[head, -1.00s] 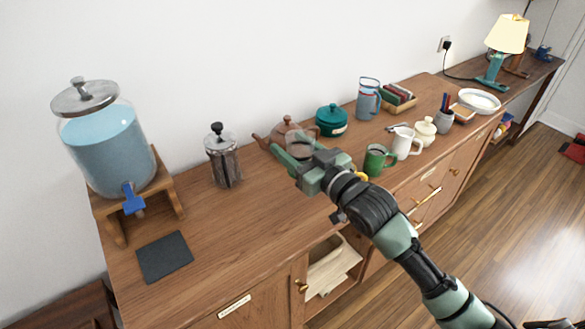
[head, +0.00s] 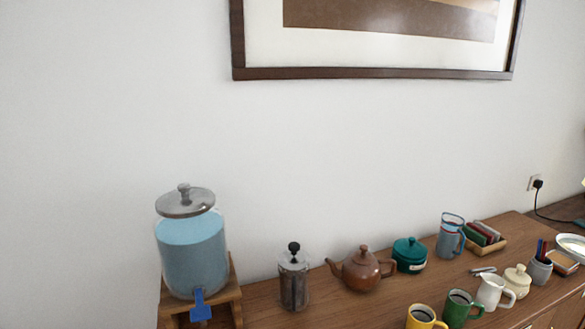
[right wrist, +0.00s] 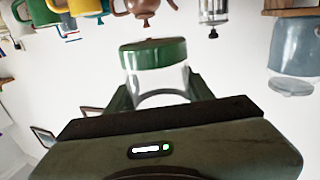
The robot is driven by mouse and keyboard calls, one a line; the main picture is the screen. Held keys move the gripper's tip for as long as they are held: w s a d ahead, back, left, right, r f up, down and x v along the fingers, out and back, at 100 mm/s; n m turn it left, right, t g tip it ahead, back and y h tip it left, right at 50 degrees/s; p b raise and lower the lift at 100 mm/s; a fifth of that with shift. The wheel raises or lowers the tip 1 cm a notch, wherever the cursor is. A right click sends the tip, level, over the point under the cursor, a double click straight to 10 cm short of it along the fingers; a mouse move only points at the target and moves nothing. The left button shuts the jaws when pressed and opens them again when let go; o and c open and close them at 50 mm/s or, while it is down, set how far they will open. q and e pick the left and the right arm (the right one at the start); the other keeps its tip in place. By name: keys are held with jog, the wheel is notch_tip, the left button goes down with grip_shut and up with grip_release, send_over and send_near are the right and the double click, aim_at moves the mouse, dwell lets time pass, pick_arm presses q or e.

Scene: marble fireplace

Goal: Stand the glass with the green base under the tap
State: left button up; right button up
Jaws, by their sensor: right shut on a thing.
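The clear glass with the green base (right wrist: 154,56) shows in the right wrist view, between the fingers of my right gripper (right wrist: 160,96). My right gripper is shut on it. That view is upside down, and the green base is at its top, so the glass seems roughly upright. The blue tap (head: 200,306) is low on the front of the drink dispenser (head: 193,252), at the left of the head view. The dispenser also shows at the right of the right wrist view (right wrist: 295,45). Neither gripper shows in the head view.
A French press (head: 294,282) stands right of the dispenser on its wooden stand (head: 236,290). A brown teapot (head: 363,270), teal pot (head: 409,254), yellow mug (head: 421,318), green mug (head: 460,307) and white jug (head: 493,292) stand further right. A framed picture (head: 372,73) hangs above.

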jog(key=s+f, duration=0.3)
jog(key=s, duration=0.6)
jog(key=w+a+r+n+g+y, duration=0.2)
jog(key=w+a+n+g+y, duration=0.2)
jog(key=a+n+g+y, duration=0.1)
jog(key=w+a+r+n+g+y, duration=0.3)
jog(key=a+n+y, duration=0.4)
jog(key=a+y, duration=0.3)
jog(key=shift+w+a+g+y, duration=0.3)
jog(key=shift+w+a+g, duration=0.45)
jog(key=shift+g, duration=0.15)
jog(key=shift+n+g, duration=0.3)
jog(key=shift+n, duration=0.1)
jog(key=shift+s+d+n+g+y, duration=0.15)
jog(key=shift+d+n+g+y, duration=0.35)
jog(key=shift+g, duration=0.55)
jog(key=shift+s+d+n+g+y, duration=0.2)
jog(key=shift+d+n+g, duration=0.3)
jog(key=shift+n+g, duration=0.5)
jog(key=shift+s+d+n+g+y, duration=0.15)
jog(key=shift+d+n+g+y, duration=0.3)
jog(key=shift+g, duration=0.7)
